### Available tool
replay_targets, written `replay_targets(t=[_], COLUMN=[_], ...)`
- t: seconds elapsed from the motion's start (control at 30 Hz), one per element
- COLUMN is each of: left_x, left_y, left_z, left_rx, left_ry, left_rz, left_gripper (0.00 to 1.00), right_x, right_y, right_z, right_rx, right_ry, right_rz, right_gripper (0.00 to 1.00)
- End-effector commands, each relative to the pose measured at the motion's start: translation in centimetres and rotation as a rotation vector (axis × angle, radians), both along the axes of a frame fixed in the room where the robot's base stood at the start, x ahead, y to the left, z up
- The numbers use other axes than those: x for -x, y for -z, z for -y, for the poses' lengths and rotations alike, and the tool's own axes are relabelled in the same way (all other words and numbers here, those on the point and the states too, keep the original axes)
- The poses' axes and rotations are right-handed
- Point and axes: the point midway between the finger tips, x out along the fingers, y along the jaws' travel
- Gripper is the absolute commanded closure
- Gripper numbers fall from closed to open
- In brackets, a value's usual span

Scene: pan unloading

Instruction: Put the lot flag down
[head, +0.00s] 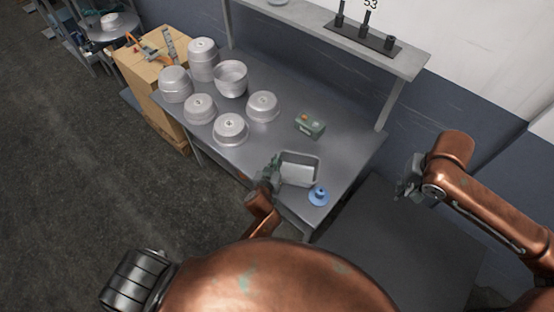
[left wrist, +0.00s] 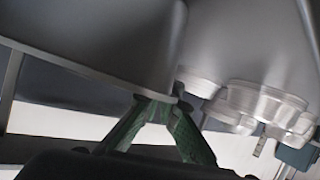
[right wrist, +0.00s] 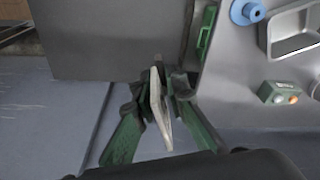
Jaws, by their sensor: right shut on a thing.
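A thin, pale flat plate (right wrist: 160,108), apparently the lot flag, is pinched between the fingers of my right gripper (right wrist: 165,90), seen nearly edge-on in the right wrist view. In the head view, my right gripper (head: 406,190) hangs right of the steel bench, over a dark grey surface; the plate is hard to make out there. My left gripper (head: 268,178) is at the left side of a grey metal tray (head: 300,170). In the left wrist view its fingertips (left wrist: 163,100) are close together below a large grey metal surface; whether they hold anything is unclear.
A blue round stand (head: 319,196) is by the tray. A green button box (head: 310,125) sits behind it. Several metal pans (head: 231,128) fill the bench's left part. A shelf (head: 400,62) above carries a black rack (head: 362,38) with posts and a "53" sign (head: 371,4).

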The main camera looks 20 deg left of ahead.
Motion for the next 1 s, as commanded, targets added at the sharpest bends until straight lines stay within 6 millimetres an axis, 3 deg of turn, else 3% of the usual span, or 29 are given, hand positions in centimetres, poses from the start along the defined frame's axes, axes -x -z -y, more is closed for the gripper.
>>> replay_targets(t=[0.17,0.27,0.37,0.6,0.8,1.0], left_x=[0.0,0.0,0.0,0.0,0.0,0.0], left_y=[0.0,0.0,0.0,0.0,0.0,0.0], left_z=[0.0,0.0,0.0,0.0,0.0,0.0], left_rx=[0.0,0.0,0.0,0.0,0.0,0.0], left_ry=[0.0,0.0,0.001,0.0,0.0,0.0], left_rz=[0.0,0.0,0.0,0.0,0.0,0.0], left_gripper=[1.0,1.0,1.0,1.0,1.0,1.0], right_x=[-0.5,-1.7,-3.3,-6.4,-6.9,-6.2], right_y=[0.2,0.7,1.6,4.2,6.3,7.8], right_z=[-1.0,-3.2,-6.7,-17.5,-26.8,-33.4], right_rx=[-0.002,-0.004,-0.004,-0.002,-0.001,-0.001], right_ry=[-0.032,-0.106,-0.226,-0.592,-0.904,-1.142], right_rz=[0.0,0.0,0.0,0.003,0.005,0.008], right_gripper=[1.0,1.0,1.0,1.0,1.0,1.0])
